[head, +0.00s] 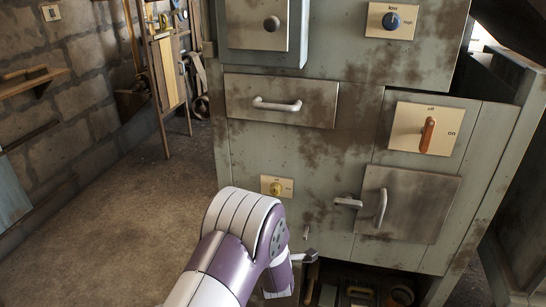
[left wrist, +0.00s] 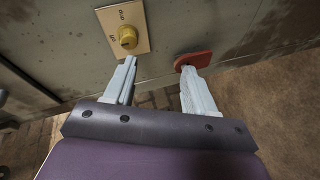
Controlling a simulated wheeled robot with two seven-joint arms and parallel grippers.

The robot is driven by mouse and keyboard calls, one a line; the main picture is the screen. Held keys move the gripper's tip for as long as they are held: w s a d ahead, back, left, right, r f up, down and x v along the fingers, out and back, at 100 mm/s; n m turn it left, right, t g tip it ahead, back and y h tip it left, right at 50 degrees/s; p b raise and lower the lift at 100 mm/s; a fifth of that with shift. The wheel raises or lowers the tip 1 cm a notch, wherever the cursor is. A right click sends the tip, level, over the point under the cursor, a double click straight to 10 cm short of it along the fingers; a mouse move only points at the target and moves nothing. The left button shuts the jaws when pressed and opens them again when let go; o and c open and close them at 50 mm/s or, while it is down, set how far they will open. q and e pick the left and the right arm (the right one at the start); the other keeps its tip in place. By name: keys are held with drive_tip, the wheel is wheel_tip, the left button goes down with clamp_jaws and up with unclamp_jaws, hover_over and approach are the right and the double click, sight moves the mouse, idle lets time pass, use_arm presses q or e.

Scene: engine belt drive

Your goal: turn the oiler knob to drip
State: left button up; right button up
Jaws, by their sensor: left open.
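The oiler knob (head: 275,188) is a small round yellow knob on a pale square plate (head: 287,183), low on the green cabinet's left side. In the left wrist view the knob (left wrist: 127,37) lies just beyond the tip of the left-hand finger, outside the gap between the fingers. The lettering on its plate (left wrist: 117,18) is too small to read surely. My left gripper (left wrist: 158,65) is open and empty, its fingers pointing at the cabinet face. In the head view my left arm hides most of it, below the plate. My right gripper is not in view.
A flat red piece (left wrist: 194,60) sticks out from the cabinet by the right-hand fingertip; contact is unclear. To the plate's right are a latch handle (head: 348,202) and a metal door (head: 420,205). A drawer (head: 280,88) is above. Open floor (head: 110,220) lies left.

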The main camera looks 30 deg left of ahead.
use_arm(q)
drive_tip(key=s+a+r+m+p, duration=0.1)
drive_tip(key=s+a+m+p, duration=0.2)
drive_tip(key=s+a+p, duration=0.25)
drive_tip(key=m+t+h, duration=0.3)
drive_tip(key=m+t, duration=0.1)
drive_tip(key=m, duration=0.1)
approach(274, 192)
drive_tip(key=x, duration=0.8)
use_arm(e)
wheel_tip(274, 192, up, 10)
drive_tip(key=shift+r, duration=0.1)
use_arm(q)
clamp_jaws()
